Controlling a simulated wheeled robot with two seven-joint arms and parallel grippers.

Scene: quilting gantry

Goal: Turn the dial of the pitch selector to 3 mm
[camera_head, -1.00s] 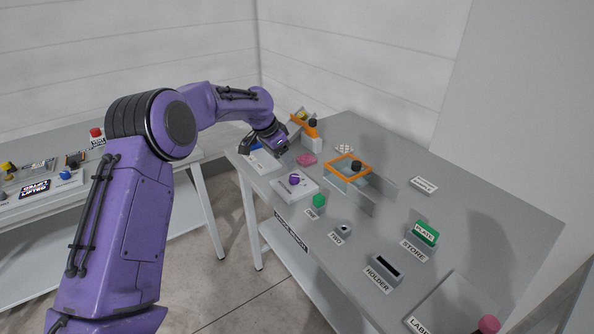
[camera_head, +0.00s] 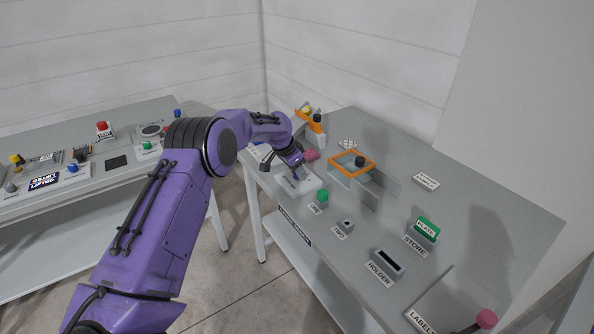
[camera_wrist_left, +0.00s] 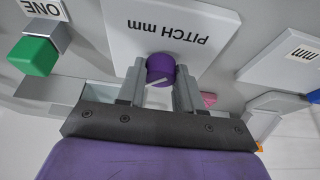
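The pitch selector is a white plate with a purple dial. In the left wrist view its plate (camera_wrist_left: 180,15) is marked PITCH mm, upside down, and the dial (camera_wrist_left: 160,68) has a pale pointer line. The numbers of its scale cannot be read. My left gripper (camera_wrist_left: 160,75) has one finger on each side of the dial; whether they touch it is unclear. In the head view the left gripper (camera_head: 297,172) is over the selector plate (camera_head: 308,183) and hides the dial. My right gripper is not in view.
A green block (camera_head: 322,196) labelled ONE stands close in front of the selector. A pink piece (camera_head: 311,155) lies just behind the gripper. An orange-framed box (camera_head: 352,163) stands to the right. Another white plate marked mm (camera_wrist_left: 290,60) is beside the selector.

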